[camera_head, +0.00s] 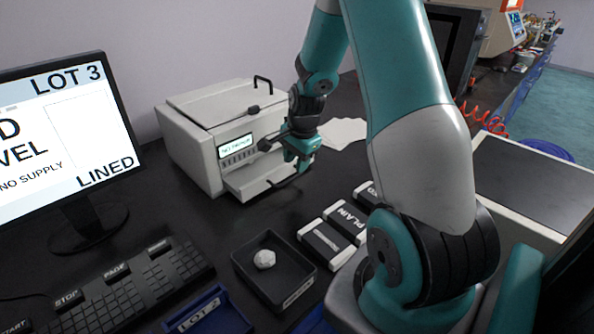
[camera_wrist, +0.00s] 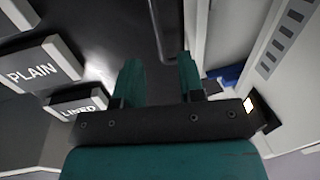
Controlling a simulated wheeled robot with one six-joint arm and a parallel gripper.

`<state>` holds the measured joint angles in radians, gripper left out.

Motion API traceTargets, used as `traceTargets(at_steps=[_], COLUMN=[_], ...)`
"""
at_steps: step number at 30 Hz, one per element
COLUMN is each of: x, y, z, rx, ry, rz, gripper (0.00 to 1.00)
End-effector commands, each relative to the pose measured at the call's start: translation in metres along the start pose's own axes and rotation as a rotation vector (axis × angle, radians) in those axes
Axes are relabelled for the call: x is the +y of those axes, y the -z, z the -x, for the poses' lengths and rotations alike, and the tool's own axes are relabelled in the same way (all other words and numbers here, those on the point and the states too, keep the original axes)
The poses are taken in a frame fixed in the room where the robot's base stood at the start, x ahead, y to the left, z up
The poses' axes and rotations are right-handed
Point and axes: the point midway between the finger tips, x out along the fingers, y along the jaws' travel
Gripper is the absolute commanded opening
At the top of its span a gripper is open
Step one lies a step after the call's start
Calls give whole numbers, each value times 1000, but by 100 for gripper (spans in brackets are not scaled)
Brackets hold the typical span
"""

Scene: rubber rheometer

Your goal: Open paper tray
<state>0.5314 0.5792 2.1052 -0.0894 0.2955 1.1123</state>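The white printer-like machine (camera_head: 190,150) stands on the dark table, with a small lit display on its front. Its paper tray (camera_head: 255,182) is the low white front section, with a thin dark handle bar along its front edge. My gripper (camera_head: 302,168) is at the right end of that front, close to the bar. In the wrist view my gripper (camera_wrist: 158,75) has its two teal fingers apart. A thin dark bar (camera_wrist: 155,28) shows in the gap between them, beside a white panel. I cannot tell whether the fingers touch it.
Boxes marked PLAIN (camera_head: 345,217) and LINED (camera_head: 325,243) lie in front of the machine. A black tray (camera_head: 247,283) holds a white lump. A monitor (camera_head: 60,140) and keyboard (camera_head: 125,290) stand left. White sheets (camera_head: 343,132) lie behind my gripper.

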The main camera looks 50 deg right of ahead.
Motion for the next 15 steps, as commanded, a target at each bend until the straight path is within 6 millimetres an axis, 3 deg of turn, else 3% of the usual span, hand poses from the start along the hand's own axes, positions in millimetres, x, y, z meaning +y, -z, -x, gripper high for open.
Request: traceTargets(at_steps=[6, 15], x=[1, 1], y=[1, 2], z=[-35, -46], rx=[0, 1], ry=[-2, 1], rz=[-2, -3], gripper=[36, 36])
